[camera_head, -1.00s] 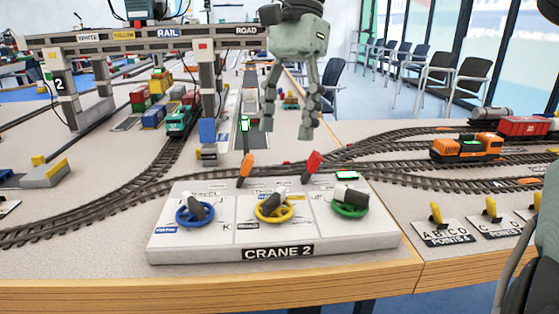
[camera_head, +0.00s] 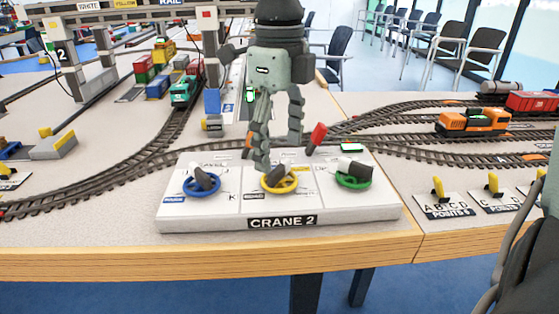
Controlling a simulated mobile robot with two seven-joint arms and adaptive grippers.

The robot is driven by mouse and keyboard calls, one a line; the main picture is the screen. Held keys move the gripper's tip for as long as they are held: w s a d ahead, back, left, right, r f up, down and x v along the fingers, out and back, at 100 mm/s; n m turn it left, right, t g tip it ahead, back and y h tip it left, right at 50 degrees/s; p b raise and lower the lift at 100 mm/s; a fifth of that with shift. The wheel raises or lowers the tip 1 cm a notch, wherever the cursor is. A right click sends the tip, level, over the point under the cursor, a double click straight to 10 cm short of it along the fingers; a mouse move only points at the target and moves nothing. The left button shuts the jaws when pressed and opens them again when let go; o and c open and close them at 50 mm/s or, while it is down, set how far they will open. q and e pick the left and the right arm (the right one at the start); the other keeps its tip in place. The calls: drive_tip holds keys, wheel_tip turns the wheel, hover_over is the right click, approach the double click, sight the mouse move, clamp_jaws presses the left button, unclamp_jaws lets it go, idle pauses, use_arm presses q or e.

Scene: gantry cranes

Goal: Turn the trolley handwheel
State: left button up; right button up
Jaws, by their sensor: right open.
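The labels behind the wheels are too small or covered to tell which is the trolley wheel. My right gripper (camera_head: 279,150) points down with its fingers apart and empty. Its left fingertip appears close above the yellow wheel's grip; I cannot tell whether they touch. It hides part of the panel's back, including an orange lever. My left gripper is not in view.
A red lever (camera_head: 318,134) stands at the panel's back edge, just right of my fingers. Tracks (camera_head: 100,189) curve behind the panel. The crane gantry (camera_head: 209,50) stands behind at left. An orange locomotive (camera_head: 473,122) and yellow point levers (camera_head: 438,187) are at right.

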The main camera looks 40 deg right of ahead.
sight(279, 166)
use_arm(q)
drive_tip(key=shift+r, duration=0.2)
use_arm(e)
drive_tip(key=shift+f, duration=1.65)
drive_tip(key=shift+c, duration=0.2)
drive_tip(key=c, duration=1.1)
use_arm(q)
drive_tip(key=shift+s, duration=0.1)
